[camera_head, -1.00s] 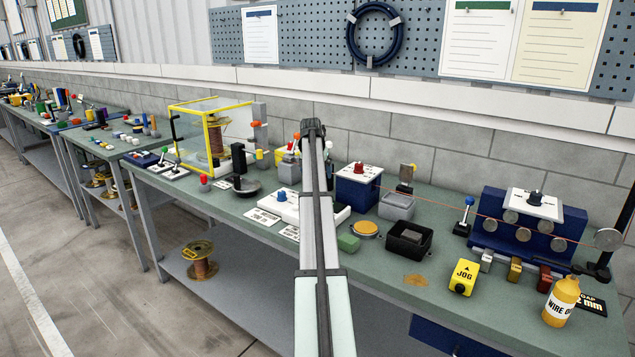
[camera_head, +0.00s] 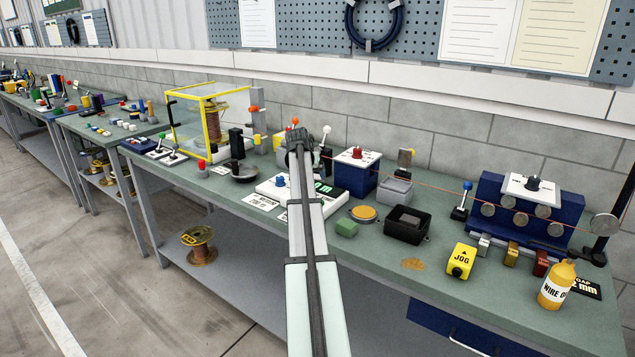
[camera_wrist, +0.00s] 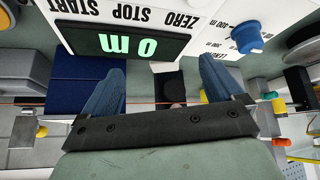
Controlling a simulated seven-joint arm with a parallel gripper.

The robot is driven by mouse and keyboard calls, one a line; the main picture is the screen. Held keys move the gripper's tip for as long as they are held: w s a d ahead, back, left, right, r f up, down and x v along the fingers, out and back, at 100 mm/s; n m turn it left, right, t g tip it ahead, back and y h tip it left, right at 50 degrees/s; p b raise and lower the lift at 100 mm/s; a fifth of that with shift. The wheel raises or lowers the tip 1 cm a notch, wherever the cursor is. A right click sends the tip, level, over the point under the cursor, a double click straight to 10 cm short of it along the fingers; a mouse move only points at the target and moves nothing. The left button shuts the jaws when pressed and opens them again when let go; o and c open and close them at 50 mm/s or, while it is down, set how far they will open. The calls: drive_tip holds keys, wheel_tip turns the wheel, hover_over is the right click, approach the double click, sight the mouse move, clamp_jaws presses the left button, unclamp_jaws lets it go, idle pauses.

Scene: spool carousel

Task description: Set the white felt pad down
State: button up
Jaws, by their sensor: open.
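My gripper (camera_head: 300,150) is at the far end of my arm in the head view, around the back of the white counter box (camera_head: 272,191). In the wrist view my gripper (camera_wrist: 161,66) has its two blue fingers wide apart, with no object clearly held between them. The counter box (camera_wrist: 190,43) shows upside down close to the fingers, with a lit green "0 m" display (camera_wrist: 128,45) and a blue knob (camera_wrist: 247,38). My arm covers part of the bench around the gripper.
A blue box with a red knob (camera_head: 355,174) stands right of the gripper. A green block (camera_head: 346,229), a yellow-topped disc (camera_head: 364,213) and a black tray (camera_head: 408,225) lie in front. A wire (camera_head: 440,188) runs rightward. A yellow-framed guard (camera_head: 204,128) stands left.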

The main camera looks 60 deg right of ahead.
drive_tip(key=shift+w+d+r+t+h, duration=0.25)
drive_tip(key=shift+d+r+t+h, duration=0.15)
drive_tip(key=shift+d+r+h, duration=0.45)
drive_tip(key=shift+w+r, duration=0.15)
approach(317, 177)
drive_tip(key=x, duration=0.4)
drive_tip(key=shift+a, duration=0.25)
drive_tip(key=shift+x, duration=2.7)
drive_tip(key=shift+d+r, duration=0.15)
drive_tip(key=shift+d, duration=0.05)
drive_tip(key=shift+c, duration=0.2)
drive_tip(key=c, duration=1.1)
